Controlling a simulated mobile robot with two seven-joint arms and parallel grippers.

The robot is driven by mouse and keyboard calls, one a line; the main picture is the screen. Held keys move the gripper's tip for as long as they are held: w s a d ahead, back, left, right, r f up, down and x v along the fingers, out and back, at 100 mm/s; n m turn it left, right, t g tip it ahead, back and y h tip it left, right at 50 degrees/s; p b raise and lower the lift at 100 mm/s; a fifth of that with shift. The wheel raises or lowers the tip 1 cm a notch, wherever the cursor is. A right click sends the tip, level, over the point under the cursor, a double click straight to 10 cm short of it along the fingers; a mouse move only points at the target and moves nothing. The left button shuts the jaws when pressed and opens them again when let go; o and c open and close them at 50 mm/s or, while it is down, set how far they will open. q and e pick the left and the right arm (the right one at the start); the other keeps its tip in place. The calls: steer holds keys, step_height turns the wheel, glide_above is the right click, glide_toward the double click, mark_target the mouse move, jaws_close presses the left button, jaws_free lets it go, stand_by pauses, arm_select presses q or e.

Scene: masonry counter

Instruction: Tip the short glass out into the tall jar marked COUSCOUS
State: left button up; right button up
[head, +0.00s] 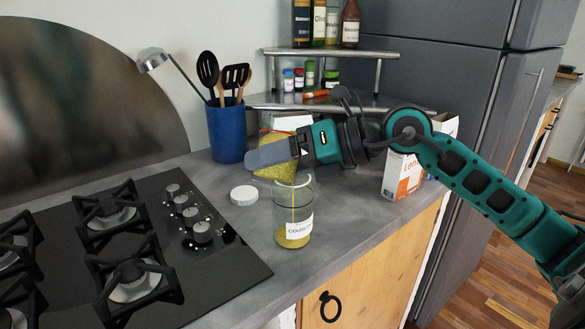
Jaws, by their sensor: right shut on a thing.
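The short glass (277,171) holds yellow grains and is tilted over the mouth of the tall jar. My right gripper (272,153) is shut on the short glass, and its finger hides part of it. The tall clear jar (305,203) stands upright on the counter, with a white label that reads as COUSCOUS. Yellow grains lie in the bottom of the jar, and a thin yellow streak runs down inside it below the glass. My left gripper is not in view.
A white round lid (243,195) lies left of the jar. The black gas hob (190,285) is at the left. A blue utensil pot (226,132) and a metal shelf (335,53) stand behind. A carton (401,177) stands at the right, near the counter's edge.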

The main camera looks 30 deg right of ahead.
steer(key=shift+w+r+m+y+p, duration=0.1)
steer(key=shift+r+m+y+p, duration=0.2)
steer(key=shift+r+m+p, duration=0.45)
stand_by(1.9)
steer(key=shift+f+m+g+y+p, duration=0.3)
steer(key=shift+f+m+y, duration=0.3)
steer(key=shift+m, duration=0.25)
stand_by(4.5)
